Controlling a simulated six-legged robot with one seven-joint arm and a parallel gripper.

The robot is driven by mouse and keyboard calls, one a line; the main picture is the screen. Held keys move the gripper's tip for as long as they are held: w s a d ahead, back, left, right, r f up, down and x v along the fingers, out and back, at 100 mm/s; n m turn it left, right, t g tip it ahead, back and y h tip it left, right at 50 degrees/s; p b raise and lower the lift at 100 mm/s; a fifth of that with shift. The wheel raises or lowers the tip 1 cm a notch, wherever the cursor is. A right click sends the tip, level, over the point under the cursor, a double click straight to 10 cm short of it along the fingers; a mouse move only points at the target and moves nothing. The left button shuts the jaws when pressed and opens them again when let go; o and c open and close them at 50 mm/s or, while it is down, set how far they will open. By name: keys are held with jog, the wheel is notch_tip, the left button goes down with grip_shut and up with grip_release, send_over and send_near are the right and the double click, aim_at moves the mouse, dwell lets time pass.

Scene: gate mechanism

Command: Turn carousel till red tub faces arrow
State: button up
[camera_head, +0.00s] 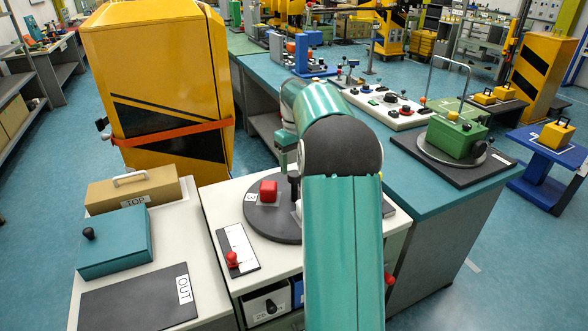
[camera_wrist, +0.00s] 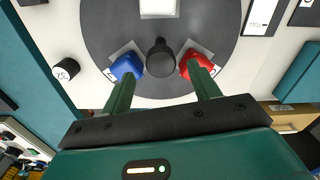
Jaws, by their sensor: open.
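The carousel is a dark round disc (camera_head: 272,224), which also fills the top of the wrist view (camera_wrist: 105,30). A red tub (camera_head: 268,190) stands on it; in the wrist view the red tub (camera_wrist: 190,62) is right of a black centre knob (camera_wrist: 160,57). A blue tub (camera_wrist: 127,67) is left of the knob, and a white tub (camera_wrist: 158,8) is at the top edge. My gripper (camera_wrist: 163,75) is open above the disc, its green fingers apart on either side of the knob in the picture. I cannot tell their height gap. My arm hides part of the carousel. I cannot make out an arrow.
A teal box (camera_head: 114,243) and a dark panel marked OUT (camera_head: 140,300) lie left. A tall yellow cabinet (camera_head: 155,85) rises behind. A white cylinder (camera_wrist: 66,69) sits beside the disc.

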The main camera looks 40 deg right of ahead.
aim_at(294, 189)
jog(key=shift+w+f, duration=0.1)
jog(key=shift+f, duration=1.3)
grip_shut()
